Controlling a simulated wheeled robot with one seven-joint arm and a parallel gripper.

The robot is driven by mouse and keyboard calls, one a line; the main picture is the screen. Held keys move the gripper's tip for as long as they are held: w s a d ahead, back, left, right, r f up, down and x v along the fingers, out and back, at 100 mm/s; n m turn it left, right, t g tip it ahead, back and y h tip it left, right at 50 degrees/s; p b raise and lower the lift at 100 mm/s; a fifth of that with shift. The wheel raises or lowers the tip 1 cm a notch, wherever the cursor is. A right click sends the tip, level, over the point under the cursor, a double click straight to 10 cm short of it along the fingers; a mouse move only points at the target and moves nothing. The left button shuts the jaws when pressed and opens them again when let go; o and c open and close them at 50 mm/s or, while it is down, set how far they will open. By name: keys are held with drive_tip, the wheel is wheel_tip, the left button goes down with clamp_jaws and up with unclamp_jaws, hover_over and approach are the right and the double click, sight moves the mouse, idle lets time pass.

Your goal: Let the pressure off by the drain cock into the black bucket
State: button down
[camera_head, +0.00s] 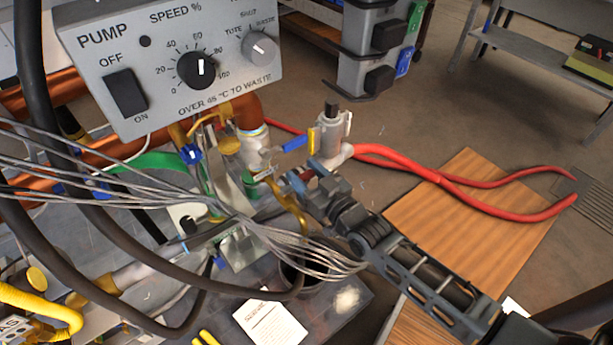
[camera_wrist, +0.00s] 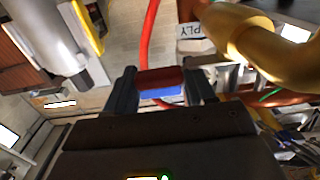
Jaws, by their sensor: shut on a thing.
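In the head view, my gripper (camera_head: 300,177) is among the fittings right of the pump box, beside a curved brass spout (camera_head: 291,207). In the wrist view, my gripper (camera_wrist: 163,88) has its fingers on both ends of a small red handle (camera_wrist: 161,77) with blue beside it. This looks like the drain cock's handle, but its stem is hidden. The brass pipe (camera_wrist: 245,40) fills the upper right there. The black bucket (camera_head: 303,277) stands below the spout, partly hidden by grey cables and a dark hose. I cannot see any water flowing.
The pump box (camera_head: 190,65) hangs above left. A blue valve lever (camera_head: 294,144) is close behind my gripper.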

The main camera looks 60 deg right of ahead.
idle(0.4)
drive_tip(key=shift+c, duration=2.3)
unclamp_jaws()
drive_tip(key=p+v, duration=0.1)
drive_tip(key=v, duration=0.6)
drive_tip(key=shift+s, duration=0.35)
